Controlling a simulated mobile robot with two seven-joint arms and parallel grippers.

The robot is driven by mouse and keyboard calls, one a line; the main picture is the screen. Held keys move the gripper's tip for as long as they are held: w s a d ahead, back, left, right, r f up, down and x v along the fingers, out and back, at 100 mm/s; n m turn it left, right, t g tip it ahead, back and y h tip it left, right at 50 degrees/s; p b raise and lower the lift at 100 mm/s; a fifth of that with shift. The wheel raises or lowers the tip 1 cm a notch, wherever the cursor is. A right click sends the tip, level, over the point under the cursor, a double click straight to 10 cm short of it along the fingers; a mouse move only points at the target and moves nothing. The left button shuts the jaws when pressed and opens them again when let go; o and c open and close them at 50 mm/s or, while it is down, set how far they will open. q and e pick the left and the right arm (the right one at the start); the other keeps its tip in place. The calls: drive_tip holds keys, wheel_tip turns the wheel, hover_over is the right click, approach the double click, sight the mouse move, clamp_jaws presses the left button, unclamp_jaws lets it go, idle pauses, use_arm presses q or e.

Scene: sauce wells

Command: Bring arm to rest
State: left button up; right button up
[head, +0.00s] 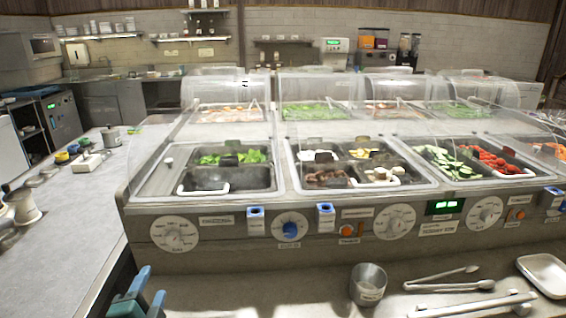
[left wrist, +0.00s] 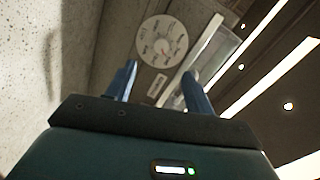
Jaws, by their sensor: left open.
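My left gripper (head: 149,292) is at the bottom left of the head view, in front of the lower left corner of the sauce well counter (head: 200,206). Its two blue fingers are apart and nothing is between them. In the left wrist view the gripper (left wrist: 158,88) also shows open and empty. Beyond its fingers a white round dial (left wrist: 162,41) on the counter's front panel is seen at a tilt. My right gripper is not in either view.
A metal cup (head: 368,285), tongs (head: 442,280) and a white tray (head: 545,274) stand on the front ledge. Food wells under clear covers fill the counter. A grey worktop (head: 70,215) with small items runs along the left. The ledge left of the cup looks clear.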

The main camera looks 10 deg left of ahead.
use_arm(q)
drive_tip(key=s+d+f+n+g+h, duration=0.2)
drive_tip(key=s+d+f+n+g, duration=0.35)
drive_tip(key=s, duration=0.45)
drive_tip(key=s+d+f+n+g+h, duration=0.3)
drive_tip(key=s+d+f+n+g, duration=0.3)
drive_tip(key=s, duration=0.4)
drive_tip(key=w+d+f+m+t+h+p, duration=0.1)
drive_tip(key=w+d+f+m+t+h, duration=0.1)
drive_tip(key=w+d+f+t, duration=0.2)
drive_tip(key=w+d+t, duration=0.1)
drive_tip(key=w+d, duration=0.1)
drive_tip(key=d, duration=0.1)
drive_tip(key=shift+f+t+h, duration=0.15)
drive_tip(key=shift+t+h, duration=0.2)
drive_tip(key=shift+h, duration=0.05)
